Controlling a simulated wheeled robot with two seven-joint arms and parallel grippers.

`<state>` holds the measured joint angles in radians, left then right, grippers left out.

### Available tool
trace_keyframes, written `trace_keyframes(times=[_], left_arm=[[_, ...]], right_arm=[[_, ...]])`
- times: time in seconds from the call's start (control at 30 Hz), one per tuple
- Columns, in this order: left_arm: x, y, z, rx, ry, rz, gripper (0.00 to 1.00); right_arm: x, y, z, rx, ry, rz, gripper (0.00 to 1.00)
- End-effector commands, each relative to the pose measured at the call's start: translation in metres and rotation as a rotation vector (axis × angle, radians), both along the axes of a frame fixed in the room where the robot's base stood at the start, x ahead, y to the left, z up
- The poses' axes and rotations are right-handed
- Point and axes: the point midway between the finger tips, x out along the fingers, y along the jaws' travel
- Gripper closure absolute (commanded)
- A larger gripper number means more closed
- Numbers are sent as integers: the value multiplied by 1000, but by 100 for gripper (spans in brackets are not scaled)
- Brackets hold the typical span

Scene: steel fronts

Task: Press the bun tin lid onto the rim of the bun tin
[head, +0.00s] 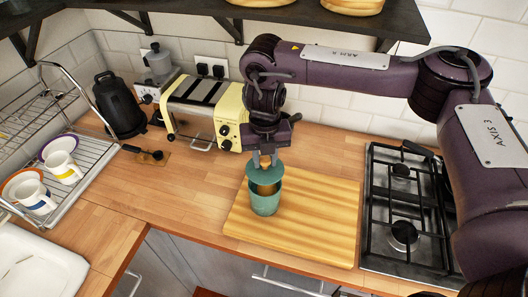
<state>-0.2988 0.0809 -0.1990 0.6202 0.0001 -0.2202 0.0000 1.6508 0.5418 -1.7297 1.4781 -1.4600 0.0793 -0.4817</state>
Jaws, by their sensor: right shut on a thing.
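The bun tin (264,206) is a small teal pot standing upright on the wooden board, near its left side. The teal bun tin lid (266,174) is a round disc with a small knob. It is over the tin's mouth, with a brown area showing between lid and tin. I cannot tell whether the lid touches the rim. My right gripper (265,161) points down from above and is shut on the lid by its knob. My left gripper is not in view.
The wooden board (310,225) has bare room right of the tin. A gas hob (405,205) lies farther right. A cream toaster (205,110), black kettle (118,105) and dish rack with cups (75,190) stand left. A dark shelf (180,7) hangs above.

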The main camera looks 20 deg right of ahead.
Motion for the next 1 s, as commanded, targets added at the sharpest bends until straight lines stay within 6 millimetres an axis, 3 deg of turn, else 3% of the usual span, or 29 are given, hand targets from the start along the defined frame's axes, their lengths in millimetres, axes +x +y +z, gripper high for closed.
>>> trace_keyframes(times=[0.37,0.8,1.0], left_arm=[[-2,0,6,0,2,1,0],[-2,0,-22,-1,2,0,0],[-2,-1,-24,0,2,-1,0]], right_arm=[[0,0,2,0,1,-3,95],[0,0,-39,0,1,-4,95],[1,0,-43,0,-1,-4,95]])
